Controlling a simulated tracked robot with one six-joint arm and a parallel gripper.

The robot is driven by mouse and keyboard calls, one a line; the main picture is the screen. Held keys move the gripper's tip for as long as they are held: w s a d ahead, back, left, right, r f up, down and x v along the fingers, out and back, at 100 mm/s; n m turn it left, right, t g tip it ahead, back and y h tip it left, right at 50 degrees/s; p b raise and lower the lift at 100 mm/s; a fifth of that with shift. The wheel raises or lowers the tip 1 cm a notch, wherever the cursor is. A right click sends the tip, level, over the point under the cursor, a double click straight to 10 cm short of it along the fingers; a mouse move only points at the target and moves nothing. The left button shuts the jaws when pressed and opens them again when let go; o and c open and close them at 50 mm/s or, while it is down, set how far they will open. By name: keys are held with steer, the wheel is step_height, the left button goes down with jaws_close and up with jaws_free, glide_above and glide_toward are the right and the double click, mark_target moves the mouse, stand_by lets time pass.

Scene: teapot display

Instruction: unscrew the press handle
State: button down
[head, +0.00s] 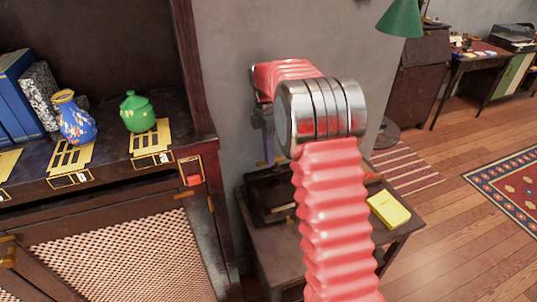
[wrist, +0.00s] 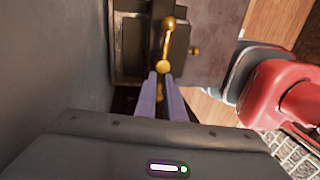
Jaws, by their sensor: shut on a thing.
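The press handle (wrist: 167,44) is a brass bar with ball ends, seen in the wrist view above a dark press (wrist: 131,48). My gripper (wrist: 163,77) has its two lavender fingers shut on the handle at its lower ball, and the bar's other end points up in the picture. In the head view my red arm covers most of the press. Only a dark part of the press (head: 268,196) shows on a small side table, and the handle cannot be made out there.
The side table (head: 262,238) stands against the grey wall and bears a yellow notepad (head: 389,209). A shelf at left holds a blue floral vase (head: 75,122), a green lidded jar (head: 137,113) and books (head: 17,95). A green lamp (head: 402,18) stands behind. Wooden floor is open at right.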

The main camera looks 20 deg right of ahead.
stand_by(0.3)
steer(key=c, duration=1.9)
jaws_free()
steer(key=shift+o, duration=0.2)
steer(key=shift+r, duration=0.1)
step_height(320, 180, up, 7)
steer(key=w, duration=0.1)
steer(key=shift+w, duration=0.25)
steer(key=shift+r, duration=0.1)
